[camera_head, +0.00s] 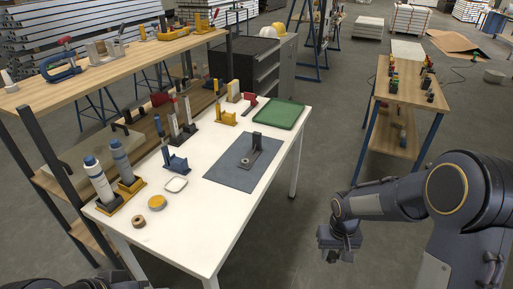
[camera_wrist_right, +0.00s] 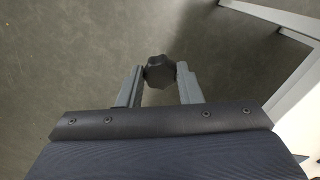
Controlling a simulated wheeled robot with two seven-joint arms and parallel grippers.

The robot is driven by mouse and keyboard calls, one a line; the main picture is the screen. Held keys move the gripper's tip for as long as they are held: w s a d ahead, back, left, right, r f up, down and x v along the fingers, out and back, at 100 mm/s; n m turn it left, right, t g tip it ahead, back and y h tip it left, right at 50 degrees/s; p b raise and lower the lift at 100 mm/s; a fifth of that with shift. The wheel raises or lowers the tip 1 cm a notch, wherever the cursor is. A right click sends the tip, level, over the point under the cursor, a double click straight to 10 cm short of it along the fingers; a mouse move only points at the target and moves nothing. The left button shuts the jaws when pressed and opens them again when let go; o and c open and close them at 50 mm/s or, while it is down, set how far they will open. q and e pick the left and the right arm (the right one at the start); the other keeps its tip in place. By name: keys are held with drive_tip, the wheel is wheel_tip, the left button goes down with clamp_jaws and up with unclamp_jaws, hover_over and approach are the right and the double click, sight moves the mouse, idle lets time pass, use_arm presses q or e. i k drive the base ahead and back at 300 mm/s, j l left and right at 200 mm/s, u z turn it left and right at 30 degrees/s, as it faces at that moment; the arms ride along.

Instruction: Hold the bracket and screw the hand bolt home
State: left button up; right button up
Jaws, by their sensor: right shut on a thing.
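A dark bracket (camera_head: 255,148) stands on a blue-grey mat (camera_head: 228,172) on the white table. It has an upright plate and a flat foot. A small light ring shows at the foot's near end, too small to make out. My right gripper (camera_head: 340,250) is off the table's right side, over the floor. In the right wrist view its two fingers (camera_wrist_right: 160,85) are shut on the black lobed knob of the hand bolt (camera_wrist_right: 160,72). The bolt's shank is hidden. Only a dark piece of my left arm shows at the bottom left; its gripper is out of view.
The white table (camera_head: 215,235) also carries a green tray (camera_head: 279,115), a yellow tape roll (camera_head: 157,202), a brown roll (camera_head: 139,221), bottles (camera_head: 98,180) and clamps at the left. Its near right corner is bare. Floor lies clear between it and a wooden bench (camera_head: 410,92).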

sight(251, 149)
drive_tip(key=i+l, duration=0.7)
drive_tip(key=i, duration=0.15)
drive_tip(key=i+l, duration=0.7)
drive_tip(key=i, duration=0.15)
